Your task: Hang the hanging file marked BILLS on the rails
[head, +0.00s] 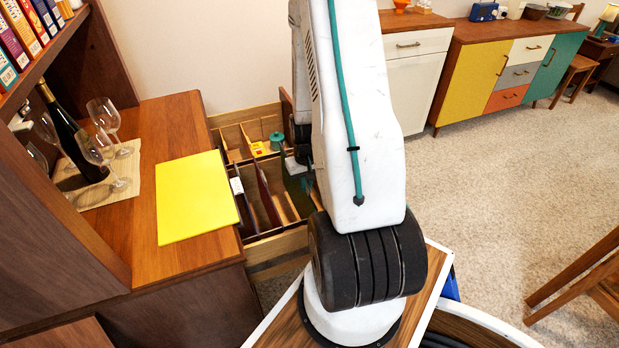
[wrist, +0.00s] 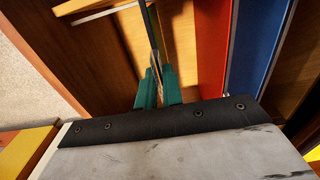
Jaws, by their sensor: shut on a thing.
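In the wrist view, my gripper (wrist: 157,84) has its teal fingers shut on the edge of a thin, dark upright sheet (wrist: 149,22), seen nearly edge-on. It looks like a hanging file, but no BILLS mark can be read. A red file (wrist: 210,45) and a blue file (wrist: 256,50) stand to its right inside the drawer, apart from the fingers. In the head view, my arm hides most of the gripper and the held file. A thin metal rail (wrist: 108,11) shows at the upper left of the wrist view.
The open wooden drawer (head: 262,247) has dividers and several upright files. A small teal item (head: 277,137) and a yellow item (head: 259,149) are in its back part. A yellow folder (head: 195,197) lies on the desk. Glasses (head: 103,115) and a dark bottle (head: 66,130) stand farther left.

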